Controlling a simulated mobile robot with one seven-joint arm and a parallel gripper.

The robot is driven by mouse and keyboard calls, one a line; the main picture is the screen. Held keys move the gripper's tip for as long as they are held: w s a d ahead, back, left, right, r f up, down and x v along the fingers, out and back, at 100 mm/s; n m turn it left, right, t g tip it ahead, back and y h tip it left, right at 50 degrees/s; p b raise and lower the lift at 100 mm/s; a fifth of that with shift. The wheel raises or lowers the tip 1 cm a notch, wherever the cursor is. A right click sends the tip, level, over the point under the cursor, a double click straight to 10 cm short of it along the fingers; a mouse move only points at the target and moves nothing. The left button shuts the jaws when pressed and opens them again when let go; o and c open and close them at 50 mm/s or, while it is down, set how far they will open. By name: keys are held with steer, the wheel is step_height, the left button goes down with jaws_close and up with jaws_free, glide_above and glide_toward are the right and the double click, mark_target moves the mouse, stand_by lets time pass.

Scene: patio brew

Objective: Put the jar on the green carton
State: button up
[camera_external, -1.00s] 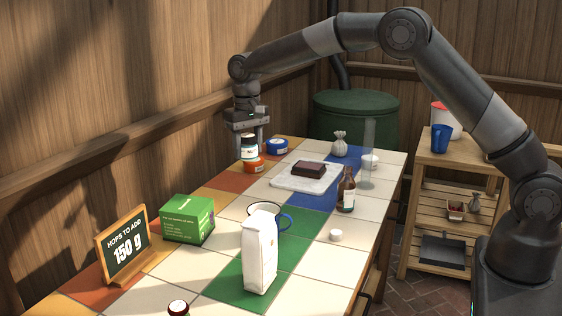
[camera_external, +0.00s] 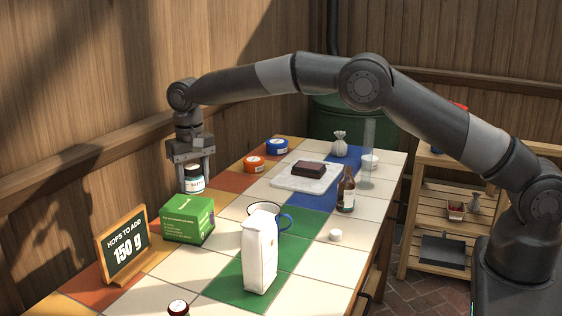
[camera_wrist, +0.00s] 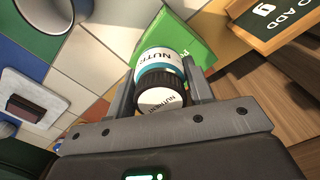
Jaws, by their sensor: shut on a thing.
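The jar (camera_external: 194,181) has a dark lid and a white and teal label. My gripper (camera_external: 193,178) is shut on it and holds it upright, just behind and above the green carton (camera_external: 187,220). In the wrist view the jar (camera_wrist: 160,78) sits between my two fingers, its lid toward the camera and its label partly reading "NUTR". The green carton (camera_wrist: 188,38) shows beyond the jar there, partly hidden by it. In the external view the carton's top looks bare, and I cannot tell whether the jar overlaps it.
A chalkboard sign (camera_external: 124,245) stands left of the carton. A white bag (camera_external: 260,252) and a mug (camera_external: 284,219) stand to its right. An orange tin (camera_external: 254,164), a blue-lidded tin (camera_external: 277,147), a marble board (camera_external: 300,183) and a brown bottle (camera_external: 346,192) are farther back.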

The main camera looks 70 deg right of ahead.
mark_target(194, 192)
steer(key=shift+f, duration=2)
steer(key=shift+f, duration=0.1)
steer(key=o, duration=1.1)
steer(key=shift+c, duration=0.2)
